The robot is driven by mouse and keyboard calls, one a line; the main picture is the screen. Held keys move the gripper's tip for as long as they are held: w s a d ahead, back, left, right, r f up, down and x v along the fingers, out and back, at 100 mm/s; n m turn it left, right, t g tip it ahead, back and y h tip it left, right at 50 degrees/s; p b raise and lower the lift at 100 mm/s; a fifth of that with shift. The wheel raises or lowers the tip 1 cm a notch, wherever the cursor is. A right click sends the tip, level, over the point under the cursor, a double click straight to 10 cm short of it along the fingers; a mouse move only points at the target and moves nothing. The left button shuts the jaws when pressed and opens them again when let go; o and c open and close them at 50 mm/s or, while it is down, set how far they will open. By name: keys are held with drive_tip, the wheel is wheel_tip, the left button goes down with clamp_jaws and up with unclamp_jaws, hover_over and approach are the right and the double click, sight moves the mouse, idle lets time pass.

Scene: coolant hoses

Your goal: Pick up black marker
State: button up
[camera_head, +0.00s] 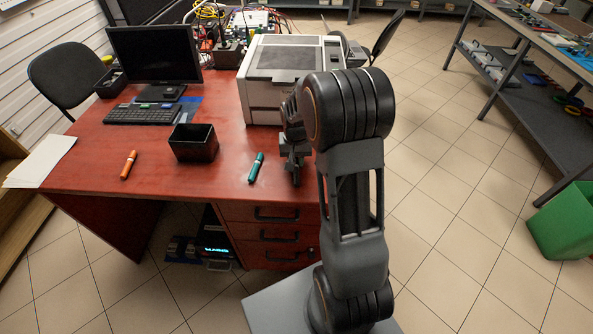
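I see no black marker that I can make out in the head view. An orange marker (128,165) lies on the red desk's left part. A teal-green marker (256,168) with a dark end lies near the desk's front edge. My gripper (296,174) is just right of the teal marker, over or beside the desk's right front corner, and apart from that marker. My dark arm hides part of the gripper and the desk's right edge. The fingers are too small and dark to show whether they are open or hold anything.
On the red desk (90,175) stand a black open box (194,143), a keyboard (143,113), a monitor (155,55) and a large grey printer (293,68). White paper (41,161) lies at the left. A green bin (565,222) and shelving are at the right; tiled floor between is clear.

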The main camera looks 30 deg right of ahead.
sight(296, 160)
clamp_jaws()
idle(0.3)
idle(0.3)
drive_tip(key=shift+r, duration=0.4)
wheel_tip(296, 160, up, 2)
drive_tip(key=shift+r, duration=0.15)
drive_tip(key=s+r, duration=0.2)
drive_tip(key=s+a+r, duration=0.1)
drive_tip(key=s+r, duration=0.1)
drive_tip(key=r, duration=0.1)
drive_tip(key=shift+r+p, duration=0.1)
drive_tip(key=shift+p, duration=0.2)
drive_tip(key=s+a+r, duration=0.3)
drive_tip(key=s+r, duration=0.1)
drive_tip(key=s, duration=0.5)
drive_tip(key=shift+s+r, duration=0.25)
drive_tip(key=shift+r, duration=0.1)
